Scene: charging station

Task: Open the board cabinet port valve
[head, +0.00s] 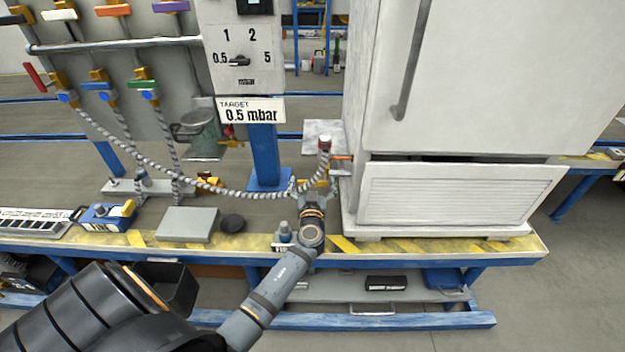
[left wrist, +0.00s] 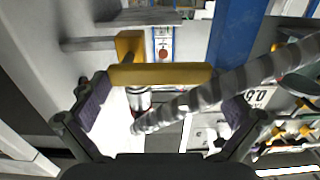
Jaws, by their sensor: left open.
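A yellow valve handle (left wrist: 160,74) lies crosswise ahead of my left gripper (left wrist: 165,108) in the left wrist view. Its yellow hub joins a grey pipe (left wrist: 88,44) from the pale wall at left. The gripper's dark pads are apart on either side, with nothing clamped between them. In the head view the left gripper (head: 318,195) is beside the lower left edge of the white cabinet (head: 462,190). The handle (head: 304,183) shows only as a small yellow patch there, mostly hidden. An orange-handled fitting (head: 342,158) is just above. My right gripper is not in view.
A striped hose (head: 230,192) runs from the board valves toward the cabinet and crosses close to the left gripper (left wrist: 215,92). The blue-edged bench (head: 400,246) holds a grey box (head: 187,224) and a black disc (head: 232,222). A "0.5 mbar" sign (head: 250,110) stands on a blue post.

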